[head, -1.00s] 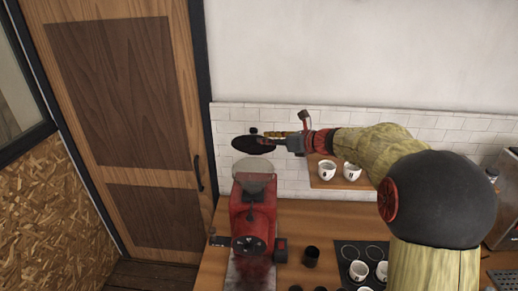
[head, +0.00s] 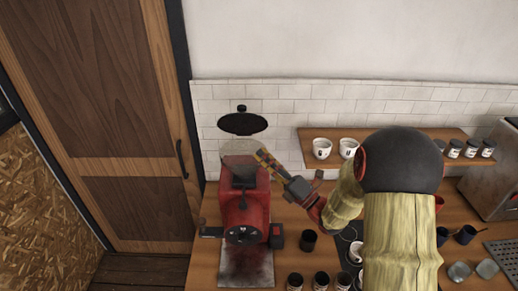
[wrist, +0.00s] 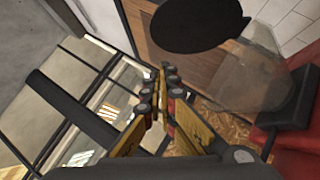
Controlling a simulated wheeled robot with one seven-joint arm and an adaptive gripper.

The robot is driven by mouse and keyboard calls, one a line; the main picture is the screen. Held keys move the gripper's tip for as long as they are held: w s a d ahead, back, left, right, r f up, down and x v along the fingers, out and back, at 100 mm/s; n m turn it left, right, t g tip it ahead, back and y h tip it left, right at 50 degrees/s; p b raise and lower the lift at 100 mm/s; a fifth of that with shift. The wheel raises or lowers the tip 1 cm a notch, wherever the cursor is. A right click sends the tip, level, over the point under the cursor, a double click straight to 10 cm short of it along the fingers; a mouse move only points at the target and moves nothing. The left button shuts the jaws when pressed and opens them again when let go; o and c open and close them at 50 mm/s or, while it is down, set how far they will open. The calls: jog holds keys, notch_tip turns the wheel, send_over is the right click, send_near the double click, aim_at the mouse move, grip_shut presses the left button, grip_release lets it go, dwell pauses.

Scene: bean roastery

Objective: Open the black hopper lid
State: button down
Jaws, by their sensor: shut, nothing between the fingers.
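The black hopper lid (head: 242,124) is a dark oval disc with a small knob. It stands raised behind and above the clear hopper (head: 236,158), tilted back towards the tiled wall. The hopper sits on top of the red grinder (head: 246,208), and its mouth is uncovered. My gripper (head: 261,153) is shut and empty at the hopper's right side in the head view, below the lid and apart from it. Whether it touches the hopper I cannot tell. In the wrist view, the lid (wrist: 195,22) shows above the clear hopper (wrist: 250,80), to the right of my shut fingers (wrist: 166,82).
A wall shelf (head: 390,138) with cups and jars is behind my arm. A wooden door (head: 100,110) is at left.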

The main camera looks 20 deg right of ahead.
aim_at(246, 116)
jog(key=shift+w+d+r+p+x, duration=0.15)
jog(key=shift+d+p+x, duration=0.3)
jog(key=shift+x, duration=1.4)
jog(key=shift+w+d+r+p+x, duration=0.15)
jog(key=shift+d+p+x, duration=0.2)
jog(key=shift+x, duration=1.45)
jog(key=shift+w+d+r+p+x, duration=0.2)
jog(key=shift+d+p+x, duration=0.25)
jog(key=shift+x, duration=1.4)
jog(key=p, duration=0.1)
jog(key=r+m+p, duration=0.1)
jog(key=shift+w+r+h+p, duration=0.25)
jog(key=shift+w+h+p, duration=0.05)
jog(key=shift+w+p, duration=0.1)
jog(key=shift+w+d+r+m+h+p, duration=0.3)
jog(key=shift+w+r+p, duration=0.2)
jog(key=shift+p, duration=0.25)
jog(key=shift+w+d+r, duration=0.15)
jog(key=shift+w+r, duration=0.05)
jog(key=shift+w, duration=0.45)
jog(key=shift+s, duration=0.1)
